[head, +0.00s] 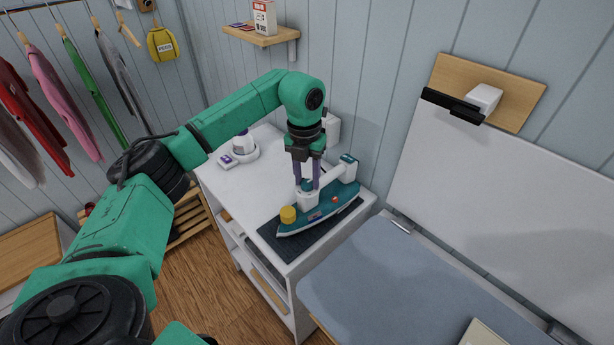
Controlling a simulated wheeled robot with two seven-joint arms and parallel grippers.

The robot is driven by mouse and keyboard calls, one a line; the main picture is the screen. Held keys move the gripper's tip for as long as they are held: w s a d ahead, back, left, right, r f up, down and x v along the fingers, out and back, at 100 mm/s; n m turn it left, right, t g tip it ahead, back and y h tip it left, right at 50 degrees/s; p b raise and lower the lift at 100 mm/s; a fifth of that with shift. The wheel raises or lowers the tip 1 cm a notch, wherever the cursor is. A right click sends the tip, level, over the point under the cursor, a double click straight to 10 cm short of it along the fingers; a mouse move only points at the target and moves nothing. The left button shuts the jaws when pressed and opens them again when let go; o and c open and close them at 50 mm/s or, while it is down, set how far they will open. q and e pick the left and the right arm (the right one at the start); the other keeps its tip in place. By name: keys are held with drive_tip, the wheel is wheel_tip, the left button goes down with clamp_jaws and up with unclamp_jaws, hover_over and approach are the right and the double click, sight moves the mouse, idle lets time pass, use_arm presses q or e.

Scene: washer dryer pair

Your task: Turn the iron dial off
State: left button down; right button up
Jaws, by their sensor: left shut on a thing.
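The iron (325,212) is teal and white and lies on a dark ribbed mat (283,248) on top of the white cabinet. It has a yellow cap (288,214) at its front end and a small orange spot on its side. My left gripper (307,187) points down over the middle of the iron, with its fingers shut on the iron's white and teal dial (307,200). The fingers partly hide the dial, and its setting cannot be read. My right gripper is not in view.
A white and purple container (243,147) stands at the back of the white cabinet (214,181). A grey-blue padded board (395,281) is at the right, close to the cabinet. Clothes hang at the left. A wooden shelf (258,36) is on the wall behind.

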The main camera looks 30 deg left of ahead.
use_arm(q)
drive_tip(key=shift+s+f, duration=0.15)
drive_tip(key=shift+f, duration=0.05)
idle(0.3)
drive_tip(key=shift+c, duration=2.2)
unclamp_jaws()
drive_tip(key=shift+d+r, duration=0.1)
wheel_tip(320, 180, up, 8)
drive_tip(key=shift+r+b, duration=0.2)
drive_tip(key=shift+b, duration=0.85)
wheel_tip(320, 180, up, 6)
drive_tip(key=p, duration=0.2)
hover_over(306, 183)
drive_tip(key=shift+r, duration=0.1)
